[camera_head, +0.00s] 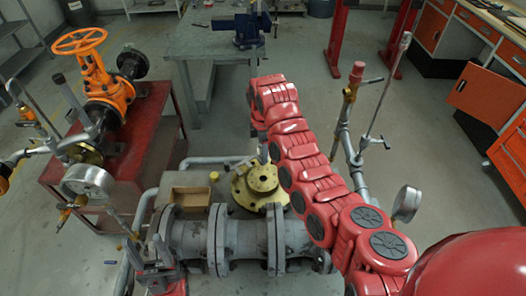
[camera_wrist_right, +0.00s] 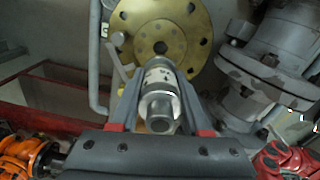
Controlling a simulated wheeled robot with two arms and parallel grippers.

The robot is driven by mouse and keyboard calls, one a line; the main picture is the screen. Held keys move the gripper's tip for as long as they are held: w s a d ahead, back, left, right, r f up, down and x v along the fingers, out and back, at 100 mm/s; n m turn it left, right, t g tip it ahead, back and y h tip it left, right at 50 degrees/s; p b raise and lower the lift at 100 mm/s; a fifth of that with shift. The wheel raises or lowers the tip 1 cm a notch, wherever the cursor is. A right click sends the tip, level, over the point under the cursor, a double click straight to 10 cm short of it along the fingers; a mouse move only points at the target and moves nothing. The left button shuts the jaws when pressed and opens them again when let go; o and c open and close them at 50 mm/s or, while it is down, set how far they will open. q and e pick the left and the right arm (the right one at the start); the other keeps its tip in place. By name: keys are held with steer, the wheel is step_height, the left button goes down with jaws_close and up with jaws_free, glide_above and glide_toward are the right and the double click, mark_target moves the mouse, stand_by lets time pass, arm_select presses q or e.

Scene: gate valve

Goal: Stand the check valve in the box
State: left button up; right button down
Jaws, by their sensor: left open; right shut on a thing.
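The check valve (camera_wrist_right: 160,92), a silver cylinder with a printed label, is between the fingers of my right gripper (camera_wrist_right: 158,75) in the right wrist view. The gripper is shut on it, and a yellow brass flange lies behind it in that view. In the head view my right gripper is mostly hidden behind my red arm, near the flange, and the valve cannot be made out clearly. A small open tan box (camera_head: 190,197) sits left of the flange. My left gripper (camera_head: 158,250) is open and empty at the lower left, in front of the grey pipe.
The brass flange (camera_head: 262,179) stands behind a thick grey flanged pipe (camera_head: 240,240). A pressure gauge (camera_head: 88,182) and an orange gate valve (camera_head: 100,85) on a red cart (camera_head: 140,130) are at left. Another gauge (camera_head: 407,202) and thin upright pipes are at right.

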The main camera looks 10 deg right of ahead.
steer(key=shift+r+p, duration=1.25)
steer(key=shift+r, duration=0.35)
steer(key=shift+f, duration=0.1)
